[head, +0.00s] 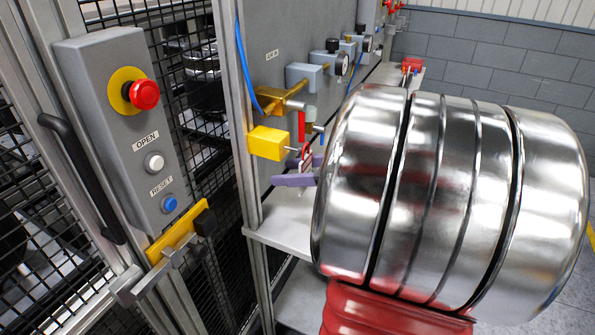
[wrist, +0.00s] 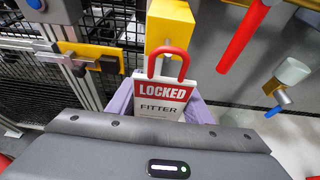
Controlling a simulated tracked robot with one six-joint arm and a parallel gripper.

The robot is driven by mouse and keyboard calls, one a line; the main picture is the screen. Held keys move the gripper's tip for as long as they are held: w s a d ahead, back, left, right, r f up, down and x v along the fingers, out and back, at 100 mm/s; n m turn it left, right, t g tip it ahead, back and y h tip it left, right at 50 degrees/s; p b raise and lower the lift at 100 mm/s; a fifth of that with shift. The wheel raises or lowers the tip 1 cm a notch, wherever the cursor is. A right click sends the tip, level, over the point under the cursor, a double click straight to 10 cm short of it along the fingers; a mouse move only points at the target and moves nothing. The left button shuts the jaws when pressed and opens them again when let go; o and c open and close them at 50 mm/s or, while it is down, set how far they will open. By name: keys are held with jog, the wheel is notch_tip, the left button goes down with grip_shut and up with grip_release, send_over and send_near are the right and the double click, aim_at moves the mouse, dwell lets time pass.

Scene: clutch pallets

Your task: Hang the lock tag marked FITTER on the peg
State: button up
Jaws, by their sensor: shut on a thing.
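The lock tag (wrist: 160,97) is a white and red plate marked LOCKED and FITTER, with a red shackle loop (wrist: 184,62) on top. My gripper (wrist: 161,108), with purple fingers, is shut on it and holds it upright. In the head view the tag (head: 305,159) shows edge-on, small and partly hidden by my silver arm. A short metal peg (head: 292,149) sticks out of a yellow block (head: 267,143) towards the tag. The shackle is close to the peg's end. I cannot tell whether the loop is around the peg.
A red valve handle (head: 301,125) hangs just right of the block; it is large in the wrist view (wrist: 243,35). A grey shelf (head: 285,215) lies below. A button box (head: 130,120) and a yellow latch (head: 178,232) are at left.

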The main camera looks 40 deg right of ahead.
jog(key=shift+x, duration=1.85)
jog(key=shift+w+r, duration=0.1)
jog(key=shift+r, duration=0.05)
jog(key=o, duration=1.1)
jog(key=v, duration=1.4)
jog(key=shift+a, duration=0.1)
